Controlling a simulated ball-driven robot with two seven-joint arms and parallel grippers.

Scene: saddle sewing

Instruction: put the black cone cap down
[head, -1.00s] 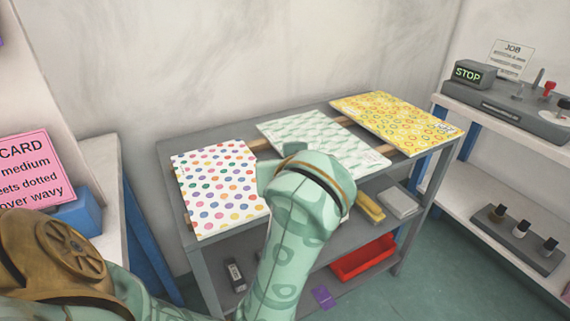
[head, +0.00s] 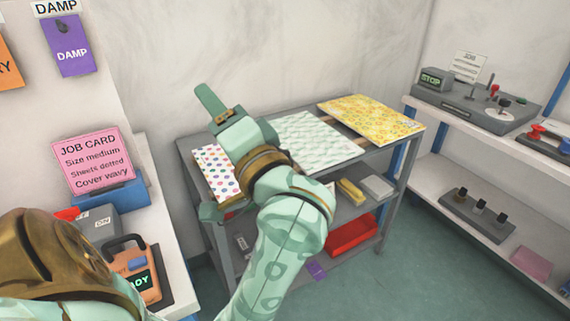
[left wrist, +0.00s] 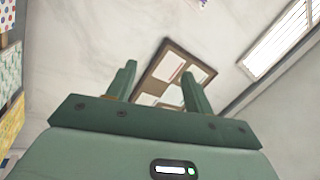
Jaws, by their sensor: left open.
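My left gripper (head: 206,155) is open and raised in front of the left part of the grey sheet rack, with its fingers pointing left. In the left wrist view the two green fingers (left wrist: 157,78) stand apart with nothing between them. I cannot make out a black cone cap for certain. Several small dark pieces (head: 480,205) stand in a grey holder on the lower right shelf, too small to identify. My right gripper is not in view.
The grey rack (head: 190,165) carries a dotted sheet (head: 212,165), a wavy sheet (head: 305,140) and a yellow sheet (head: 375,118). A pink job card (head: 92,162) and an orange device (head: 130,270) stand on the left bench.

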